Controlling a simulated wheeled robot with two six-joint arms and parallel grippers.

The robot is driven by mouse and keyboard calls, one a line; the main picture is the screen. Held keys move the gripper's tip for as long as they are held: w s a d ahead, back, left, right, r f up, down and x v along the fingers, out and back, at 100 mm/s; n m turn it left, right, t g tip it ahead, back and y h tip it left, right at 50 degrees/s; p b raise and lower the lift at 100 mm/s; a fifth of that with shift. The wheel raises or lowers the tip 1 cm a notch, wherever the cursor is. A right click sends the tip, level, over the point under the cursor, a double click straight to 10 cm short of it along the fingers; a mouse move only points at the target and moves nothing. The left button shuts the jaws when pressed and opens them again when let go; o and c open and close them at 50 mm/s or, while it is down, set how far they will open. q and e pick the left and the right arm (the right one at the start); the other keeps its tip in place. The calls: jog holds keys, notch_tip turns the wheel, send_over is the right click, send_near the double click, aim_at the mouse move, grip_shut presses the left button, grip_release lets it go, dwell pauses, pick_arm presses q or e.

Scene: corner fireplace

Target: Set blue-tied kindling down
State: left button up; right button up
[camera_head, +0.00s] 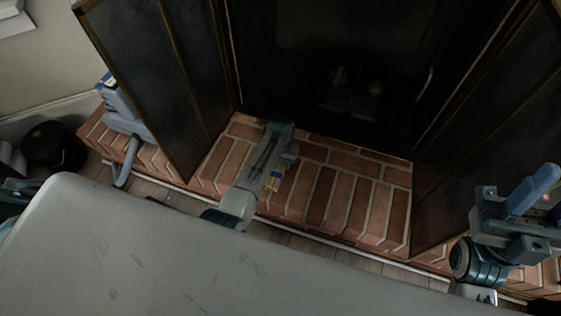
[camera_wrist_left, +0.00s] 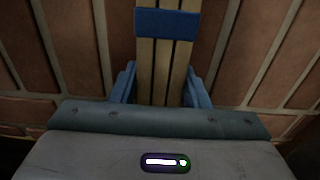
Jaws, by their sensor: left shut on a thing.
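My left gripper (camera_head: 285,160) is shut on the kindling, with a blue finger on each side of the sticks in the wrist view. Its arm hides part of the bundle. I cannot tell whether the sticks touch the bricks. My right gripper (camera_head: 522,208) is at the right; its jaw gap is unclear.
The brick hearth (camera_head: 345,200) has bare room right of my left gripper. Dark fireplace door panels stand at left (camera_head: 165,75) and right (camera_head: 480,130). A grey-blue object (camera_head: 118,108) with a curved end sits at the hearth's left. A dark round pot (camera_head: 48,145) is farther left.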

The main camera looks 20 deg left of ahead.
pick_arm(q)
jog(key=shift+f, duration=0.2)
jog(key=o, duration=1.1)
jog(key=shift+c, duration=0.2)
jog(key=shift+r, duration=0.1)
